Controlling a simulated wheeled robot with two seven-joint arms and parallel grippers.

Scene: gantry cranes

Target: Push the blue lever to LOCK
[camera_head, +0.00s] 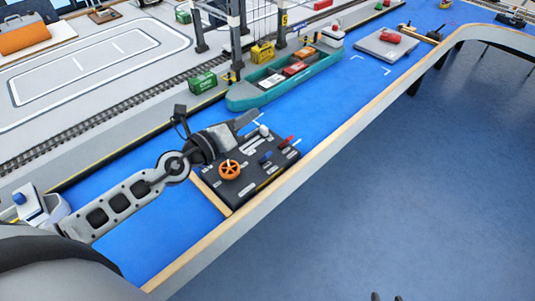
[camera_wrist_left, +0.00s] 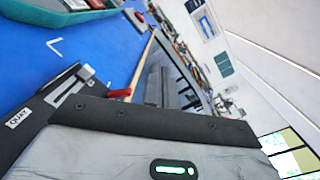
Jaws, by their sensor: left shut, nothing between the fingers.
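The dark control panel (camera_head: 246,187) lies on the blue surface near the table's front edge. The small blue lever (camera_head: 265,157) is on its front part, between an orange handwheel (camera_head: 229,170) and a red lever (camera_head: 287,141). Its lock marking is too small to read. My left gripper (camera_head: 246,121) is shut and empty over the panel's far side, near a white knob (camera_head: 264,130) and apart from the blue lever. The left wrist view shows part of the panel (camera_wrist_left: 40,127) with a QUAY label; the blue lever is not visible there. Dark tips, apparently my right gripper (camera_head: 386,297), show at the bottom edge.
A teal ship (camera_head: 285,80) with containers floats beyond the panel, beside the crane legs (camera_head: 236,45). A grey platform (camera_head: 385,45) with a red item stands farther right. The wooden table edge (camera_head: 330,140) runs close in front of the panel.

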